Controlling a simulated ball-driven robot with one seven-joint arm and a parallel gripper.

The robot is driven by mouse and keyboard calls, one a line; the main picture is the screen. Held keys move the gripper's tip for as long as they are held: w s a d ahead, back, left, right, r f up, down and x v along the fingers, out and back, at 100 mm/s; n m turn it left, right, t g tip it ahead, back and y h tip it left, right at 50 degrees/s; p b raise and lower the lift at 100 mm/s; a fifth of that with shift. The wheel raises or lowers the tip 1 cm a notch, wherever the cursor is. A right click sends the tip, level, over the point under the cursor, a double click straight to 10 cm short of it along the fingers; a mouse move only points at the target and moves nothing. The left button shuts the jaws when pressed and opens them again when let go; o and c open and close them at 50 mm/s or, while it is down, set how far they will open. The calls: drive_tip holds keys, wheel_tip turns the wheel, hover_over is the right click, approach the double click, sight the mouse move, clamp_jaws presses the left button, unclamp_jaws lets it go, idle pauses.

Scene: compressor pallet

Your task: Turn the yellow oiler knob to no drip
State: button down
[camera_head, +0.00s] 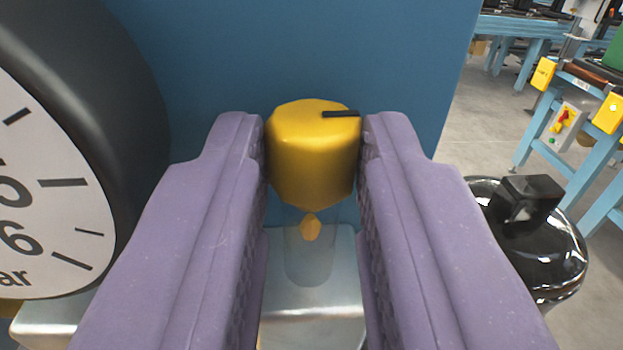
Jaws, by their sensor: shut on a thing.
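The yellow oiler knob (314,155) is in the middle of the view, with a black pointer mark on its top that points to the right. My gripper (313,140) has its two purple fingers on the left and right sides of the knob and is shut on it. Below the knob is a clear sight glass (308,258) with an amber drop (311,227) hanging at its top. No drip scale or marking shows around the knob.
A large black-rimmed gauge (45,190) stands close on the left. A glossy black lidded part (530,235) is at the right. A blue panel (300,50) is behind the knob. Blue workbenches (590,85) stand far off at the right.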

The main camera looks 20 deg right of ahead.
drive_tip(key=shift+w+a+r+m+g+h+p, duration=0.15)
drive_tip(key=shift+m+g+h+p, duration=0.15)
drive_tip(key=shift+m+h+p, duration=0.35)
drive_tip(key=c, duration=0.9)
unclamp_jaws()
